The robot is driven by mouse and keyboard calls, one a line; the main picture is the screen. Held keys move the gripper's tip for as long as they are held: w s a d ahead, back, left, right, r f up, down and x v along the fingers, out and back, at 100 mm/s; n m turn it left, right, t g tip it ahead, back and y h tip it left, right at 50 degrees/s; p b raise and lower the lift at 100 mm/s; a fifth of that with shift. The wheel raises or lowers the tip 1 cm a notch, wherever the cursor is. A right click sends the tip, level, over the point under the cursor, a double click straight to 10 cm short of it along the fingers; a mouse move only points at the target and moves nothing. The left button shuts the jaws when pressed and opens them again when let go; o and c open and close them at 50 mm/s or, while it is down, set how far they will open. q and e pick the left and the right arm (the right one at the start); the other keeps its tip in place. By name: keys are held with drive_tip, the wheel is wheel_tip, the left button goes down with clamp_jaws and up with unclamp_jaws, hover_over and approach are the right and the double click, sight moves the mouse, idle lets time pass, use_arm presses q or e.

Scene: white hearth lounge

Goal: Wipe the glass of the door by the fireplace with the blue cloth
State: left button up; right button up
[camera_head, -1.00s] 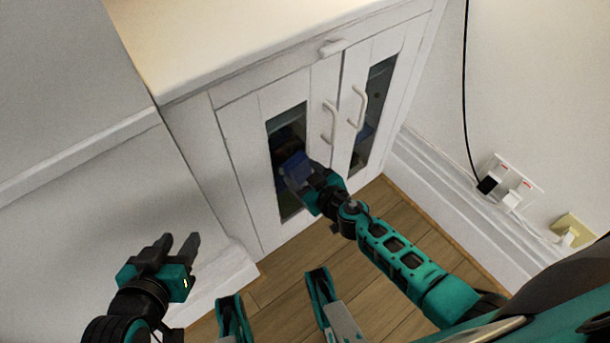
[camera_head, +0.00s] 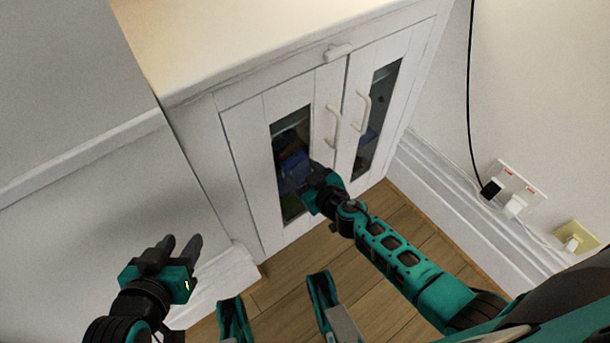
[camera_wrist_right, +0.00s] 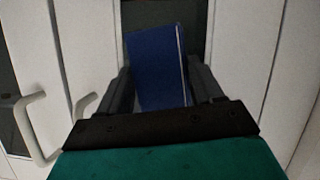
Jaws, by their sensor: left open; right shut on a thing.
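The white cabinet has two doors, each with a narrow dark glass pane. The left door's glass (camera_head: 291,124) has my right gripper (camera_head: 303,180) in front of it. That gripper is shut on the blue cloth (camera_head: 293,165), which is at the pane's middle height. In the right wrist view the blue cloth (camera_wrist_right: 157,68) stands between the two fingers, with a strip of dark glass (camera_wrist_right: 165,12) above it. Whether the cloth touches the glass I cannot tell. My left gripper (camera_head: 182,246) is open and empty, at the lower left, away from the cabinet.
Two white handles, left (camera_head: 333,125) and right (camera_head: 361,112), stick out beside the panes. A latch (camera_head: 338,51) sits at the top. The right door has its own pane (camera_head: 376,110). Sockets with plugs (camera_head: 511,187) are on the right wall. Wooden floor (camera_head: 385,215) lies below.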

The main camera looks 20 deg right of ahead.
sight(300, 162)
drive_tip(key=shift+r, duration=0.1)
wheel_tip(300, 162, up, 4)
drive_tip(key=p, duration=0.4)
drive_tip(key=shift+s, duration=0.1)
drive_tip(key=r+p, duration=0.2)
drive_tip(key=p, duration=0.1)
drive_tip(key=r+p, duration=0.2)
drive_tip(key=r, duration=0.1)
drive_tip(key=r+p, duration=0.3)
drive_tip(key=shift+w+r+p, duration=0.25)
drive_tip(key=shift+p, duration=0.1)
drive_tip(key=shift+f, duration=0.2)
drive_tip(key=f+b, duration=0.2)
drive_tip(key=f, duration=0.1)
drive_tip(key=f+b, duration=0.1)
drive_tip(key=b, duration=0.1)
drive_tip(key=shift+s+f, duration=0.2)
drive_tip(key=shift+s, duration=0.05)
drive_tip(key=f+b, duration=0.7)
drive_tip(key=f, duration=0.1)
drive_tip(key=shift+w+b, duration=0.25)
drive_tip(key=shift+b, duration=0.1)
drive_tip(key=shift+r, duration=0.15)
wheel_tip(300, 162, up, 4)
drive_tip(key=p, duration=0.4)
drive_tip(key=shift+r+p, duration=0.1)
drive_tip(key=shift+p, duration=0.3)
